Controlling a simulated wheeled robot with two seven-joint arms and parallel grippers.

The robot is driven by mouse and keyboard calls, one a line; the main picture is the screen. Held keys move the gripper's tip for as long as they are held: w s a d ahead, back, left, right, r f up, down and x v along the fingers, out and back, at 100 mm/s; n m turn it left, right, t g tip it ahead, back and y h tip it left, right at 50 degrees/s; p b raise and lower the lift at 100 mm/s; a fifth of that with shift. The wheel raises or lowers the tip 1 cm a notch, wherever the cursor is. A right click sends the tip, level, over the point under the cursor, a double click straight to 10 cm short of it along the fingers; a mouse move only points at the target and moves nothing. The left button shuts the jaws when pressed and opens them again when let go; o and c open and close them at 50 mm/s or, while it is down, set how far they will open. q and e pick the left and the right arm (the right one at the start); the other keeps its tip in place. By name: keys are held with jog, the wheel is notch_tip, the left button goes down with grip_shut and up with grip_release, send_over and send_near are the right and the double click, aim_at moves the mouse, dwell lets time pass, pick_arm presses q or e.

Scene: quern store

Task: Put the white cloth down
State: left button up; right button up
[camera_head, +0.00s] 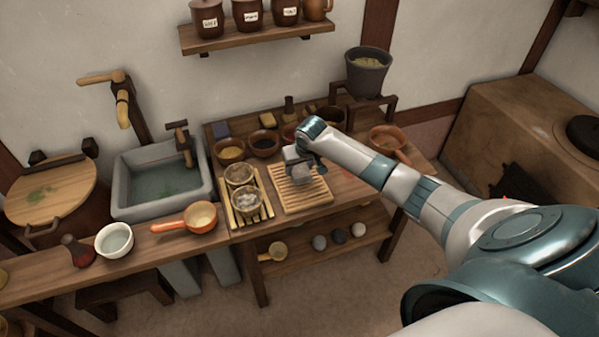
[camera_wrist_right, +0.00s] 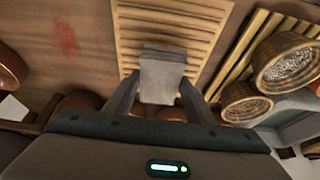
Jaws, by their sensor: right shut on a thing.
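The white cloth (camera_head: 302,173) is a small, pale grey-white folded piece. My right gripper (camera_head: 301,164) is shut on it, over the slatted wooden board (camera_head: 312,199). In the right wrist view the cloth (camera_wrist_right: 162,75) sits between the two fingers of the gripper (camera_wrist_right: 159,92), with the pale slats of the board (camera_wrist_right: 190,22) behind it. I cannot tell whether the cloth touches the board. My left gripper is not in view.
Left of the board stands a slatted rack (camera_head: 262,187) with two baskets (camera_head: 246,200). Several bowls line the back, including a yellow-filled one (camera_head: 230,152). A stone sink (camera_head: 160,183) is farther left. A red smear (camera_wrist_right: 65,38) marks the table.

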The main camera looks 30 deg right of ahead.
jog(key=shift+f+p, duration=0.3)
jog(key=shift+f, duration=1)
jog(key=o, duration=1.2)
jog(key=shift+f, duration=0.1)
jog(key=shift+c, duration=0.2)
jog(key=b+v, duration=0.1)
jog(key=v, duration=1.1)
jog(key=shift+b, duration=0.4)
jog(key=shift+s+a, duration=0.15)
